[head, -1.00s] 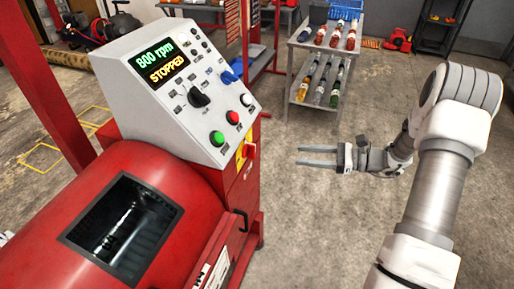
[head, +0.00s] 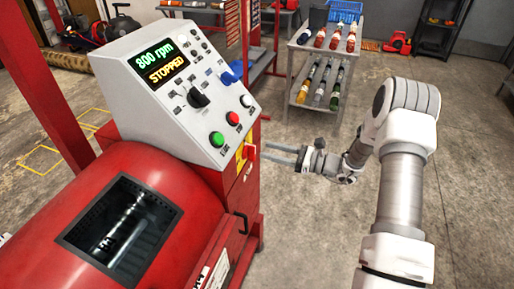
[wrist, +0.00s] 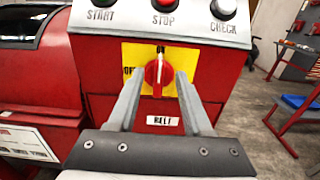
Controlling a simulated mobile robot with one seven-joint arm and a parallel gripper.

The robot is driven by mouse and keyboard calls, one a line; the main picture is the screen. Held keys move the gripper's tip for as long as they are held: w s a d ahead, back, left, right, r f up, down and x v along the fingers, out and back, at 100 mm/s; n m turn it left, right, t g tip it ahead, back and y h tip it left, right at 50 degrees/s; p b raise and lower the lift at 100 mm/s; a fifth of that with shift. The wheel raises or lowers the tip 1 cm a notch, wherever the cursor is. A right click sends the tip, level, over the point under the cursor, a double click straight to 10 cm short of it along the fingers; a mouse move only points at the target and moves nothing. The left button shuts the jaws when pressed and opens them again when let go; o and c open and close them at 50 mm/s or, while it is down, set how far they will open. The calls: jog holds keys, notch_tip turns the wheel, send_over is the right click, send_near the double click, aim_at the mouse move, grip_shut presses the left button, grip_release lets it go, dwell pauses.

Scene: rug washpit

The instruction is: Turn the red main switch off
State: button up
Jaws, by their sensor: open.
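The red main switch (wrist: 158,73) sits on a yellow plate (wrist: 133,54) on the red cabinet front, below the button panel. Its handle points up at the ON mark, and OFF is lettered at the left. In the head view the switch (head: 250,152) shows edge-on at the cabinet's right side. My gripper (wrist: 158,78) is open, its two fingers pointing at the switch, one to each side of it in the wrist view. In the head view my gripper (head: 268,154) has its fingertips close to the switch; I cannot tell whether they touch it.
The sloped control panel (head: 150,110) reads 800 rpm, STOPPED. START (wrist: 103,3), STOP (wrist: 164,5) and CHECK (wrist: 223,8) buttons lie just above the switch. A BELT label (wrist: 162,121) is below.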

aim_at(255, 148)
jog(key=x, duration=0.5)
jog(key=shift+s, duration=0.1)
grip_shut()
